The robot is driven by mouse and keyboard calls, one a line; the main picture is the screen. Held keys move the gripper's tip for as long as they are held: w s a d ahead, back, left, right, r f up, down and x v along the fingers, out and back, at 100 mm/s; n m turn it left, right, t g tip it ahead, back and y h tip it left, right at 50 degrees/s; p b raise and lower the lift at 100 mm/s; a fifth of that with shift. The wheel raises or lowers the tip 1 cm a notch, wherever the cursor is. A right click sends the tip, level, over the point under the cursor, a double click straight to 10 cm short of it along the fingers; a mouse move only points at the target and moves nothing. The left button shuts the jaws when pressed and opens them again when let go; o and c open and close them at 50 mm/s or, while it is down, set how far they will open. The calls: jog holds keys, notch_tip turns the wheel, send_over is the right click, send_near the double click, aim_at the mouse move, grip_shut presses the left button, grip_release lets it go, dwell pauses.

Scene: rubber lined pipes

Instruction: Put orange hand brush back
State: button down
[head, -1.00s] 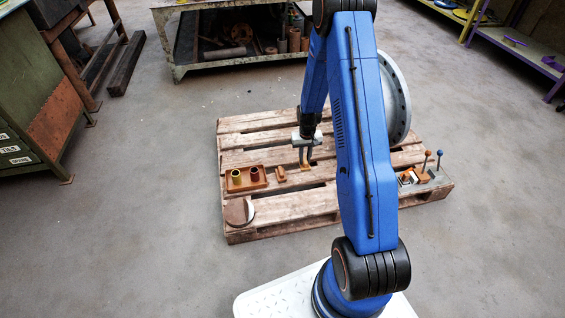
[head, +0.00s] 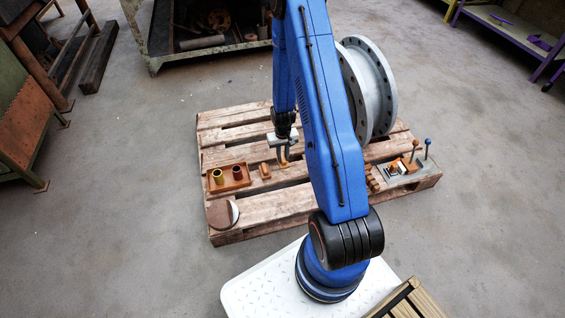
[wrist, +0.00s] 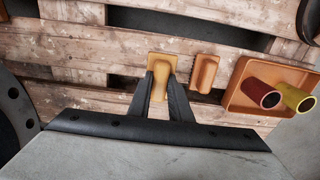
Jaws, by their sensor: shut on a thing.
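My gripper (wrist: 158,92) is shut on an orange piece with a raised handle and wider base (wrist: 160,64), which I take to be the hand brush. In the head view my gripper (head: 284,150) is over the middle of the wooden pallet (head: 262,212), with the orange hand brush (head: 284,164) at its fingertips. I cannot tell whether the brush touches the boards. A second, smaller orange block (wrist: 205,73) lies just right of it in the wrist view, apart from it; the block (head: 265,171) also shows in the head view.
An orange tray (wrist: 238,92) holds a red cup (wrist: 261,93) and a yellow cup (wrist: 297,98). A brown-and-white round piece (head: 221,213) lies at the pallet's front left. A large grey flanged pipe (head: 378,85) stands behind my arm. A grey plate with knobbed levers (head: 420,168) is at right.

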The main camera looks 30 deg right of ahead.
aim_at(283, 161)
jog(key=shift+f, duration=2.15)
jog(key=shift+f, duration=0.1)
jog(key=c, duration=1.6)
grip_release()
